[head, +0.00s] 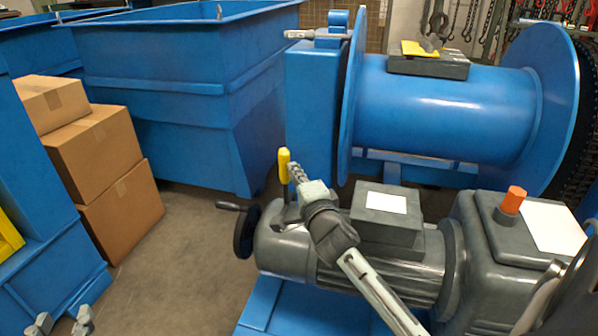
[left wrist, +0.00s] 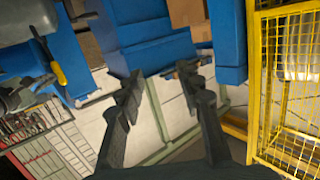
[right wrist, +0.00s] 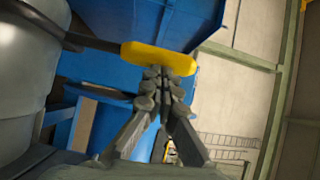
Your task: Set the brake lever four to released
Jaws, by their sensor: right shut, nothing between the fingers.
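The brake lever has a yellow grip (head: 284,165) on a dark rod and stands roughly upright at the left end of the grey motor (head: 290,243). In the right wrist view its yellow grip (right wrist: 158,57) lies across the view just beyond my fingertips. My right gripper (head: 294,170) is shut and empty, its tips right beside the grip; I cannot tell whether they touch. A yellow grip (left wrist: 58,73) also shows at the left of the left wrist view. My left gripper (head: 62,322) is open and empty, low at the left; it also shows in the left wrist view (left wrist: 160,78).
A dark handwheel with a crank (head: 244,230) is left of the lever. A blue drum (head: 440,100) stands behind the motor, with a grey box on top. Cardboard boxes (head: 95,150) and blue bins (head: 190,110) are at the left. Bare floor (head: 190,240) lies between.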

